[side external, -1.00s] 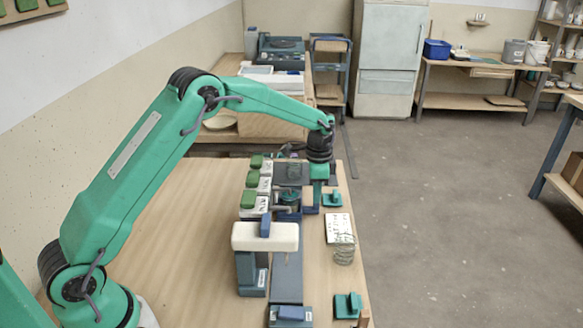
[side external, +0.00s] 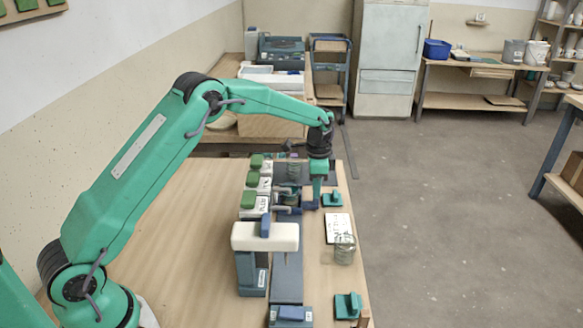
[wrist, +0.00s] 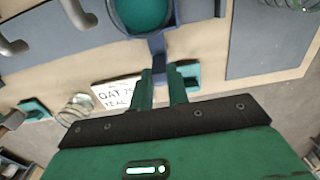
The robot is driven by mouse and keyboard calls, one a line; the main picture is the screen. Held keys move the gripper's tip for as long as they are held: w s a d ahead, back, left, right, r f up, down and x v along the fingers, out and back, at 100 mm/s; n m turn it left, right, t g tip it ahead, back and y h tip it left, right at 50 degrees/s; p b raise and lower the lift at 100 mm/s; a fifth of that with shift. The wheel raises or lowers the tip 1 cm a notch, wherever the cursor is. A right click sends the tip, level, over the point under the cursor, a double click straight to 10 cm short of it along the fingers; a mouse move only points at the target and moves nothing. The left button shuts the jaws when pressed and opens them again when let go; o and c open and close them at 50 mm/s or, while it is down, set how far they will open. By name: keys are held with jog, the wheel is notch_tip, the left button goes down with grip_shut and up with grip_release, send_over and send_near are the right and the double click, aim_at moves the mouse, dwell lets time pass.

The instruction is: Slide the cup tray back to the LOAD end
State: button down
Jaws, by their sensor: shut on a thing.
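The cup tray is a dark blue piece with a round holder (wrist: 174,14) and a tab (wrist: 157,44). A cup (wrist: 140,12) with a dark green inside sits in the holder, cut off by the top of the wrist view. My gripper (wrist: 160,72) is shut on the tab, with one finger on each side. In the side view my gripper (side external: 314,194) is at the right edge of the blue-grey track (side external: 288,268), near its far part. The tray and cup are largely hidden there by my gripper. I cannot read a LOAD mark.
Several white containers with green tops (side external: 249,200) line the track's left side.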

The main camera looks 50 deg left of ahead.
jog(key=shift+w+a, duration=1.4)
jog(key=shift+w, duration=0.05)
jog(key=c, duration=1.5)
grip_release()
jog(key=shift+o, duration=0.2)
jog(key=shift+r, duration=0.1)
notch_tip(320, 180, up, 7)
jog(key=shift+s, duration=0.1)
